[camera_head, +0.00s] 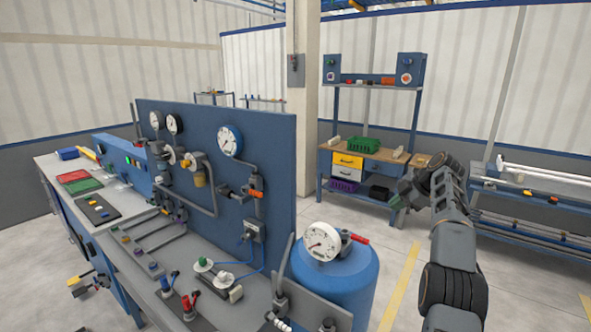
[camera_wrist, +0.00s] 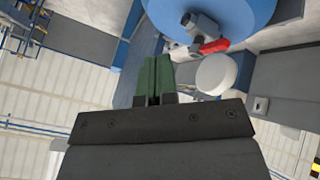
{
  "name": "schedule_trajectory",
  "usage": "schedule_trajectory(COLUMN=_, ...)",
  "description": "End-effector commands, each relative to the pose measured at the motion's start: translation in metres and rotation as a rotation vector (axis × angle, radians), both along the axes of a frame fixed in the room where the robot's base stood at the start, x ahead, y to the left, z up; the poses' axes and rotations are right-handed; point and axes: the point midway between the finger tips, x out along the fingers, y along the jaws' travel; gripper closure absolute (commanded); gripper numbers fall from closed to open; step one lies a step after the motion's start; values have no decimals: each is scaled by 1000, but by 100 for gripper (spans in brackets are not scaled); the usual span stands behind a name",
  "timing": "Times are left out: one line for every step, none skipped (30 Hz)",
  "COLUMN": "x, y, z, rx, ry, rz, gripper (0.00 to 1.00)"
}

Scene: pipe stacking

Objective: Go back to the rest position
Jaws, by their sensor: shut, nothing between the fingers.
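My gripper (camera_wrist: 154,82) shows in the wrist view with its two green fingers together and nothing between them. In the head view my gripper (camera_head: 396,203) is at the end of my raised dark arm, right of the blue tank (camera_head: 345,280). It is apart from the tank and held in the air in front of the back workbench. The tank's top shows in the wrist view at the upper right, with a red-handled valve (camera_wrist: 214,46) and a white round gauge (camera_wrist: 216,75) on it. No pipe is in the gripper.
A blue panel (camera_head: 270,160) with gauges and pipes stands on the left bench, whose top (camera_head: 215,268) holds fittings. A wooden-topped workbench (camera_head: 365,152) with bins stands behind. A rack with white pipes (camera_head: 545,174) is at the right. Open floor (camera_head: 400,255) lies between.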

Motion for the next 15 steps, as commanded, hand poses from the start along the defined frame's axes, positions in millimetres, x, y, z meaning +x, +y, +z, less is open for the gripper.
schedule_trajectory(x=3, y=-3, z=-2, rx=17, ry=25, rz=-73, gripper=100)
schedule_trajectory(x=5, y=-5, z=-7, rx=33, ry=54, rz=-129, gripper=100)
schedule_trajectory(x=7, y=-9, z=-20, rx=62, ry=109, rz=-216, gripper=100)
schedule_trajectory(x=9, y=-12, z=-33, rx=84, ry=159, rz=-288, gripper=100)
schedule_trajectory(x=9, y=-15, z=-47, rx=107, ry=214, rz=-363, gripper=100)
schedule_trajectory(x=8, y=-19, z=-60, rx=132, ry=282, rz=-471, gripper=100)
schedule_trajectory(x=5, y=-20, z=-67, rx=149, ry=329, rz=-553, gripper=100)
schedule_trajectory(x=2, y=-19, z=-73, rx=162, ry=371, rz=-628, gripper=100)
schedule_trajectory(x=-3, y=-16, z=-79, rx=176, ry=422, rz=-724, gripper=100)
schedule_trajectory(x=-7, y=-13, z=-83, rx=184, ry=457, rz=-792, gripper=100)
schedule_trajectory(x=-12, y=-10, z=-86, rx=191, ry=489, rz=-860, gripper=100)
schedule_trajectory(x=-20, y=-3, z=-89, rx=197, ry=526, rz=-946, gripper=100)
schedule_trajectory(x=-27, y=3, z=-90, rx=199, ry=549, rz=-1008, gripper=100)
schedule_trajectory(x=-35, y=9, z=-92, rx=203, ry=571, rz=-1068, gripper=100)
schedule_trajectory(x=-46, y=18, z=-93, rx=205, ry=595, rz=-1144, gripper=100)
